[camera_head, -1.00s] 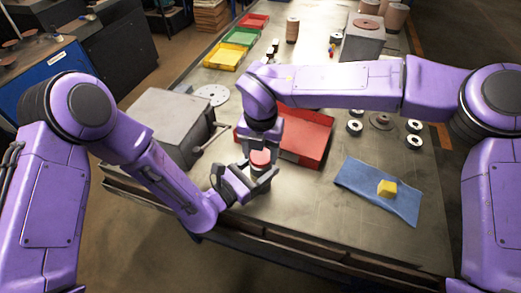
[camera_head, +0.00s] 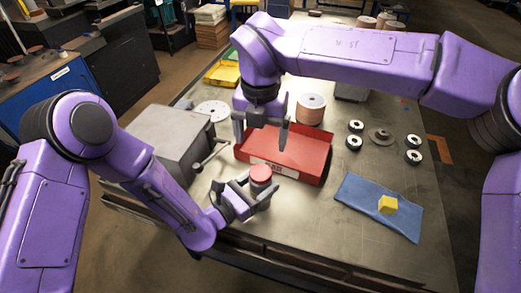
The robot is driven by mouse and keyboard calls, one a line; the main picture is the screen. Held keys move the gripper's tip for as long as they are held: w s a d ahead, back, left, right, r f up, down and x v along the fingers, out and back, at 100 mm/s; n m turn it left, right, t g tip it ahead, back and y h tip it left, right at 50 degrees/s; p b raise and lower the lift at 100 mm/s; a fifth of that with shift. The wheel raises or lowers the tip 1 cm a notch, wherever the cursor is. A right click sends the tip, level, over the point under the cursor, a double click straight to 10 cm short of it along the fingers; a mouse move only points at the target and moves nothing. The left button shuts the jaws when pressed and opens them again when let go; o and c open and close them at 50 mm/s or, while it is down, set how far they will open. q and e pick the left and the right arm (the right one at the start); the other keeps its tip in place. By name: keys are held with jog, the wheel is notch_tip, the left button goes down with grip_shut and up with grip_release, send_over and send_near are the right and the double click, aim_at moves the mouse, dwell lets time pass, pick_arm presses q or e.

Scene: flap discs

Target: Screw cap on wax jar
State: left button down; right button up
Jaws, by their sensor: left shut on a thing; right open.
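The wax jar (camera_head: 261,186) stands on the metal table near its front edge, between the fingers of my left gripper (camera_head: 256,193), which is shut on it. The red cap (camera_head: 261,173) sits on top of the jar and looks level. How tightly it is seated cannot be told from here. My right gripper (camera_head: 262,137) is open and empty, pointing down above the red bin, higher than the jar and apart from it.
A red bin (camera_head: 300,172) lies just behind the jar. A grey metal box (camera_head: 170,140) with a lever is at left. At right are a blue cloth (camera_head: 365,200) with a yellow block (camera_head: 388,204) and several small discs (camera_head: 380,136). The table between jar and cloth is clear.

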jog(key=shift+r, duration=0.4)
pick_arm(q)
jog(key=shift+c, duration=0.3)
grip_release()
jog(key=b+v, duration=0.3)
jog(key=v, duration=0.7)
jog(key=shift+s+a, duration=0.2)
pick_arm(e)
notch_tip(320, 180, down, 4)
jog(key=shift+r, duration=0.25)
pick_arm(q)
jog(key=shift+a+f, duration=0.1)
pick_arm(e)
jog(key=shift+a, duration=0.1)
